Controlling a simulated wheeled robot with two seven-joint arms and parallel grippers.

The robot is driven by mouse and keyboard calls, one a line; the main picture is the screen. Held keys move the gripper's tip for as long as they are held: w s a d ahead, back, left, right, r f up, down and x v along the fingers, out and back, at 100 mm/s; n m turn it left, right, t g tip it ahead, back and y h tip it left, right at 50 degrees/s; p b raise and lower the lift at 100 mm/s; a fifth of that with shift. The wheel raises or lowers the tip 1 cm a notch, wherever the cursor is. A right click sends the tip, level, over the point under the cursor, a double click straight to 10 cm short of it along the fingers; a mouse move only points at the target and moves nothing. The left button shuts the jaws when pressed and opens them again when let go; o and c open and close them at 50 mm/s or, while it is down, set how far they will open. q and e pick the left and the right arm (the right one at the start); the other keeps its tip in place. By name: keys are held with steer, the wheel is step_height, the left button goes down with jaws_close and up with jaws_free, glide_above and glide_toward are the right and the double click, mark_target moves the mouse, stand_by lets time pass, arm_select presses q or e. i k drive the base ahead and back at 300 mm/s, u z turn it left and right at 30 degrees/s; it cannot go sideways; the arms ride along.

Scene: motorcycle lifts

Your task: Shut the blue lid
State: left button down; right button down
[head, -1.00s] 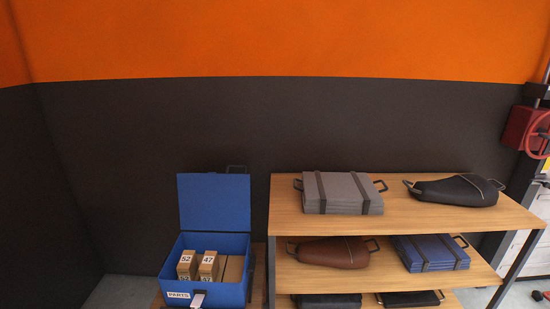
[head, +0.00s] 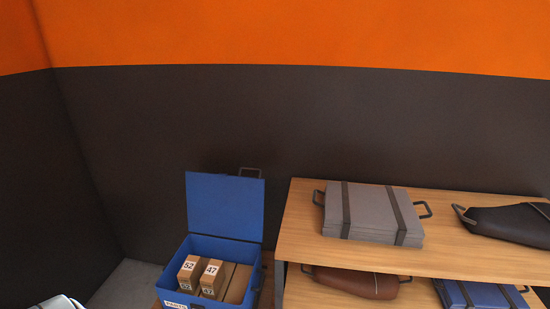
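The blue lid (head: 225,206) stands open and upright at the back of a blue box (head: 254,284) low in the head view, left of centre. A dark handle (head: 250,172) sticks up at the lid's top edge. The box holds cardboard cartons, two of them labelled 52 (head: 189,271) and 47 (head: 212,276). A "PARTS" label (head: 176,305) is on the box front, cut by the frame's lower edge. Neither gripper can be made out in the view.
A wooden shelf unit (head: 300,226) stands close to the right of the box. It bears a grey strapped pad (head: 372,212), a black seat (head: 510,223), a brown seat (head: 355,282) and a blue pad (head: 480,295). A dark wall (head: 150,140) is behind. A pale object (head: 60,302) shows at bottom left.

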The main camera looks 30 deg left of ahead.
mark_target(220, 205)
steer(key=u, duration=0.25)
steer(key=i, duration=0.6)
steer(key=u, duration=0.4)
